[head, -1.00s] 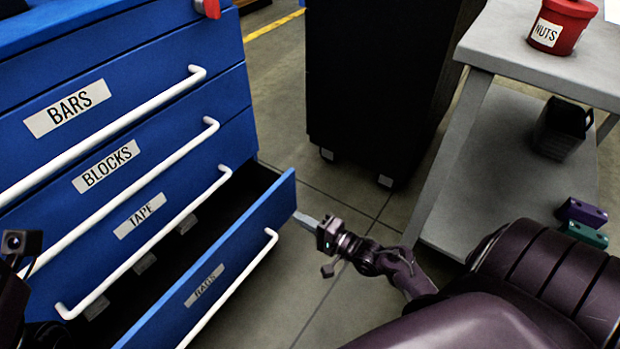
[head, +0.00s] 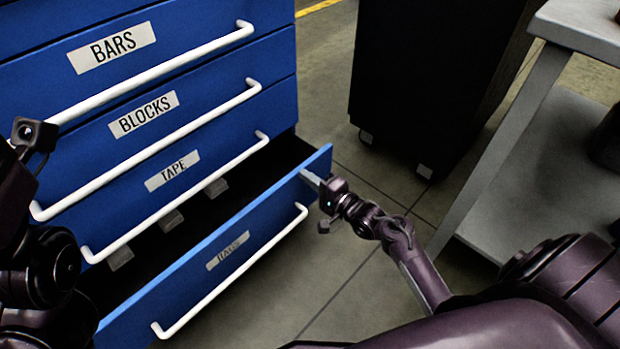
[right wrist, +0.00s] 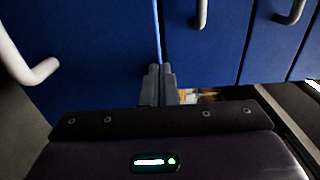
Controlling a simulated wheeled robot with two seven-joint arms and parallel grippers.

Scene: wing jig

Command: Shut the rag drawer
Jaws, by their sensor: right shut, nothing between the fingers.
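The rag drawer (head: 272,222), the lowest of the blue cabinet, stands open, with a dark gap behind its front. Its label (head: 227,251) is blurred, and a white bar handle (head: 235,272) runs along the front. My right gripper (head: 308,178) is shut and empty, its tips in front of the drawer front near its right end. In the right wrist view the shut fingers (right wrist: 158,84) point at the edge of a blue panel (right wrist: 95,70); I cannot tell whether they touch. My left arm shows at the left edge, but its fingers do not.
The drawers labelled BARS (head: 111,47), BLOCKS (head: 143,114) and TAPE (head: 172,170) above look shut. A black wheeled cabinet (head: 430,80) stands behind. A grey table with a lower shelf (head: 545,175) is at the right. The floor between is clear.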

